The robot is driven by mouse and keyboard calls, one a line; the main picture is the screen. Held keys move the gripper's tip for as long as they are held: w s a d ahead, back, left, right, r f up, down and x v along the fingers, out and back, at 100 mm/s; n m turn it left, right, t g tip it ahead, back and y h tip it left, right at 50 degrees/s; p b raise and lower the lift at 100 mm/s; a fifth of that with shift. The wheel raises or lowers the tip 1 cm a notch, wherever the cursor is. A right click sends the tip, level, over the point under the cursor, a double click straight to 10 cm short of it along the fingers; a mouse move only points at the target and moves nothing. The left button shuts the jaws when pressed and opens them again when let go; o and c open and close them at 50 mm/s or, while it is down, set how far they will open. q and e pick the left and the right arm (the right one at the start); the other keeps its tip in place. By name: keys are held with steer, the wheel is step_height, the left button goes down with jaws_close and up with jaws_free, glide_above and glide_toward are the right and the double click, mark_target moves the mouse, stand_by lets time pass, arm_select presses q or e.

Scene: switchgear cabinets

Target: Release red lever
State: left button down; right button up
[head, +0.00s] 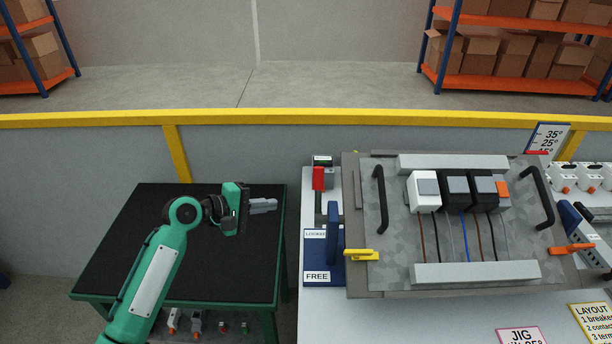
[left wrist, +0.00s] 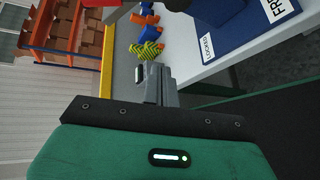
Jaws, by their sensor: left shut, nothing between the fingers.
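The red lever (head: 319,178) stands upright at the left end of the white bench, with its red grip at the top. A blue plate (head: 324,272) labelled LOCKED and FREE lies just in front of it, with a blue upright part (head: 333,230). My left gripper (head: 264,205) is shut and empty over the dark table, left of the red lever and apart from it. In the left wrist view its grey fingers (left wrist: 154,84) are together, and the blue plate (left wrist: 250,28) shows at upper right. My right gripper is in neither view.
A tilted metal panel (head: 380,220) with breakers, wires and black handles fills the bench right of the lever. A yellow handle (head: 361,255) juts from its left edge. The dark table (head: 130,240) is clear on top. A yellow rail (head: 270,118) runs behind.

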mark_target(318, 192)
arm_select(q)
step_height(318, 192, up, 6)
steer(key=w+n+h, duration=0.1)
steer(key=w, duration=0.1)
steer(key=shift+w+r+h, duration=0.2)
steer(key=shift+r+h, duration=0.05)
steer(key=shift+h, duration=0.05)
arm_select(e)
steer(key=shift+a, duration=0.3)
arm_select(q)
steer(key=shift+d, duration=0.15)
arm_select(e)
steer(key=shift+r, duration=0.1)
